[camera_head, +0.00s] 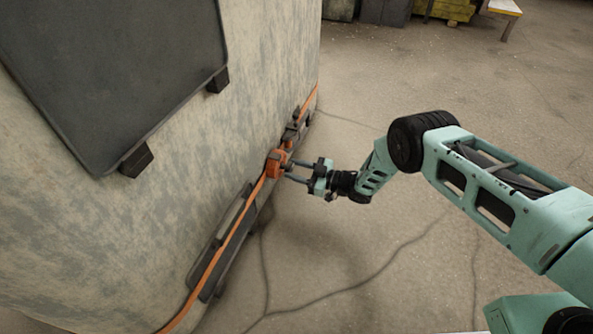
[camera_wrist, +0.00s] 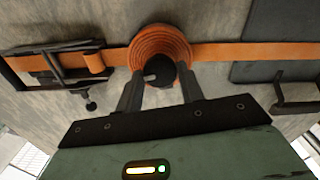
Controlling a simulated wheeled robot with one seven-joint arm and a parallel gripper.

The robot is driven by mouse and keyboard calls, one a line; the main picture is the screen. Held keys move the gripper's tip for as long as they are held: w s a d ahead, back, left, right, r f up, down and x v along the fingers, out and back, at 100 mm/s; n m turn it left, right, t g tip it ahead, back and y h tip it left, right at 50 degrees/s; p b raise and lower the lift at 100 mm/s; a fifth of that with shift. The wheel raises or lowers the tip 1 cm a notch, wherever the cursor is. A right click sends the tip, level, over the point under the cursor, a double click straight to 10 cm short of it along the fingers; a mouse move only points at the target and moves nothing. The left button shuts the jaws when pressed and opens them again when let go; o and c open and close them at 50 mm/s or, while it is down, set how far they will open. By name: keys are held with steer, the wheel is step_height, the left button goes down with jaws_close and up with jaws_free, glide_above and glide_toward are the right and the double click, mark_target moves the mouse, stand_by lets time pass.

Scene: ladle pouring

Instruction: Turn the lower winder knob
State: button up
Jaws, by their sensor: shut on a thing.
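The winder is an orange coil of strap (camera_wrist: 160,42) on the side of a large mottled grey body. In the wrist view its round black knob (camera_wrist: 158,67) sits in front of the coil, with a small pale mark on it. My gripper (camera_wrist: 162,76) has one dark finger on each side of the knob and is shut on it. In the head view the orange winder (camera_head: 275,163) is low on the grey body, and my gripper (camera_head: 289,171) reaches it from the right. The fingertips largely hide the knob there. Only one winder shows.
An orange strap (camera_head: 226,241) runs along the grey body (camera_head: 230,130) past dark brackets. A black buckle (camera_wrist: 62,65) is left of the winder in the wrist view, a dark bracket (camera_wrist: 296,97) right.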

stand_by(0.3)
steer(key=o, duration=1)
steer(key=p+v, duration=0.7)
steer(key=v, duration=1)
steer(key=shift+d, duration=0.2)
steer(key=shift+s, duration=0.1)
